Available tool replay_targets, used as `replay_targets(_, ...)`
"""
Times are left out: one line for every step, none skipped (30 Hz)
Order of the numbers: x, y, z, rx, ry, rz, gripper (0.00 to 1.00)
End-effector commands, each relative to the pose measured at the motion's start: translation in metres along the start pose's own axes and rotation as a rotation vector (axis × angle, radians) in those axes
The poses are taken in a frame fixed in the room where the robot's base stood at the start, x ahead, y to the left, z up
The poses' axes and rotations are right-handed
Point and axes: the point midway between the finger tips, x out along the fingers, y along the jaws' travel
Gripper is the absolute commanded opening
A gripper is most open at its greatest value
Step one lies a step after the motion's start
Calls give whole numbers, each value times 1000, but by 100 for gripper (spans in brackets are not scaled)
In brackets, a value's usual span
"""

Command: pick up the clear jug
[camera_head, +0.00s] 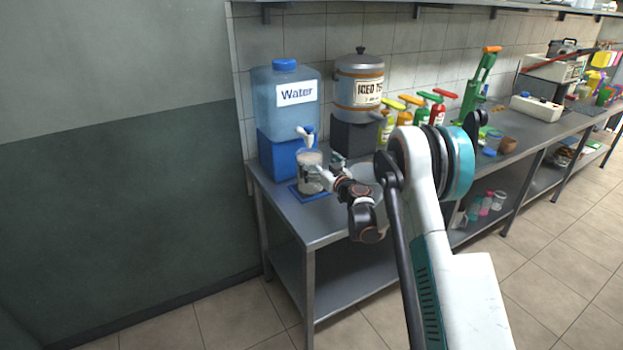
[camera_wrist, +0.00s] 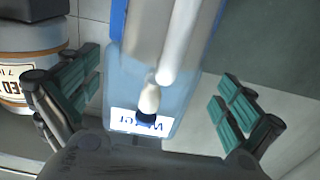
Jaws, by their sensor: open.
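The clear jug (camera_head: 309,178) stands upright on a small blue mat (camera_head: 312,194) under the tap of the water dispenser. My gripper (camera_head: 322,173) is at the jug's right side in the head view, overlapping part of it. In the wrist view my gripper (camera_wrist: 160,75) is open, with teal finger pads wide apart at left and right. A pale see-through shape with a white bar (camera_wrist: 181,40), likely the jug and its handle, lies between and beyond the fingers. I cannot tell whether any finger touches it.
The blue water dispenser (camera_head: 284,90) stands behind the jug, its white tap (camera_head: 305,133) just above it. A grey iced tea urn (camera_head: 358,85) stands to its right, with several pump bottles beyond. The metal table (camera_head: 312,228) has a free front edge on the left.

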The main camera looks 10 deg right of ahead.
Motion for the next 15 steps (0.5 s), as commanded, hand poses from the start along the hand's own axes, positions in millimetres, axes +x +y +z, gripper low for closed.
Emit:
replay_targets(8, -1, 4, 0, 0, -1, 100)
replay_targets(12, 0, 5, 0, 0, -2, 100)
replay_targets(19, 0, 6, 0, 0, -2, 100)
replay_targets(23, 0, 7, 0, 0, -2, 100)
replay_targets(27, 0, 6, 0, 0, -2, 100)
replay_targets(32, 0, 6, 0, 0, -2, 100)
replay_targets(35, 0, 5, 0, 0, -2, 100)
replay_targets(38, 0, 5, 0, 0, -2, 100)
replay_targets(40, 0, 4, 0, 0, -2, 100)
replay_targets(42, 0, 4, 0, 0, -1, 100)
replay_targets(43, 0, 4, 0, 0, -1, 100)
replay_targets(43, 0, 3, 0, 0, -1, 100)
replay_targets(44, 1, 3, 0, 0, -1, 100)
replay_targets(44, 1, 3, 0, 0, -1, 100)
replay_targets(43, 1, 3, 0, 0, -1, 100)
